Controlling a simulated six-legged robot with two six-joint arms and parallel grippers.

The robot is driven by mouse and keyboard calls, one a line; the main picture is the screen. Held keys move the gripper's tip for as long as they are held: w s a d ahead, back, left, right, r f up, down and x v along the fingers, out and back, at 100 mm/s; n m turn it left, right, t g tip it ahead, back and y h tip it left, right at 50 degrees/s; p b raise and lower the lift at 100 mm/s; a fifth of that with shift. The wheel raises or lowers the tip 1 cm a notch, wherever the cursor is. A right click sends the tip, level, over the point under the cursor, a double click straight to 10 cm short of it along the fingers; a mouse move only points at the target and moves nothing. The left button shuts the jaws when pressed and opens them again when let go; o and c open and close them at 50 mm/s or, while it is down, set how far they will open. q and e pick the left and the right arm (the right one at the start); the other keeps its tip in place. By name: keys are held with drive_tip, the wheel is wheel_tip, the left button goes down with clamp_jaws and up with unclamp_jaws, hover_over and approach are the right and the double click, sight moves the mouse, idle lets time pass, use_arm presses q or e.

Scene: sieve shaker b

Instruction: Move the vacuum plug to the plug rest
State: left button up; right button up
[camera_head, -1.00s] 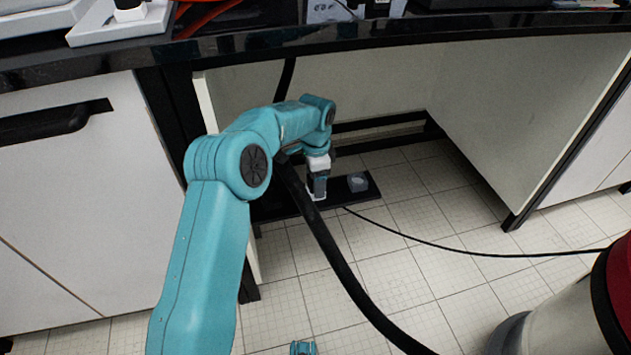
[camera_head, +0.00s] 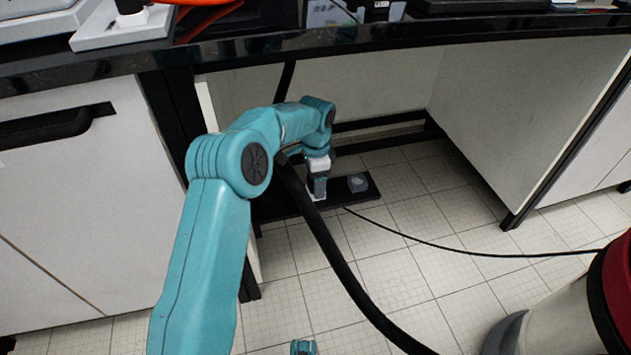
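My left gripper (camera_head: 317,188) reaches down under the bench and points at a low black strip (camera_head: 330,190) on the floor. A small grey block (camera_head: 358,184) sits on the strip's right part, just right of the gripper, apart from it; it may be the plug rest. A thin black cord (camera_head: 440,247) runs from beside the gripper to the vacuum (camera_head: 560,318) at the right edge. The vacuum plug itself is not clearly visible; it may be at the fingers, where the cord ends. Whether the fingers grip it is too small to tell.
The black bench top (camera_head: 400,32) overhangs, with white cabinets (camera_head: 75,200) left and a panel (camera_head: 530,110) right. Tiled floor (camera_head: 420,300) is open in the middle.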

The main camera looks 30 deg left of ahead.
use_arm(q)
clamp_jaws()
drive_tip(key=shift+r, duration=0.1)
drive_tip(key=shift+r, duration=0.1)
drive_tip(key=shift+r+p, duration=2.75)
drive_tip(key=shift+r, duration=0.1)
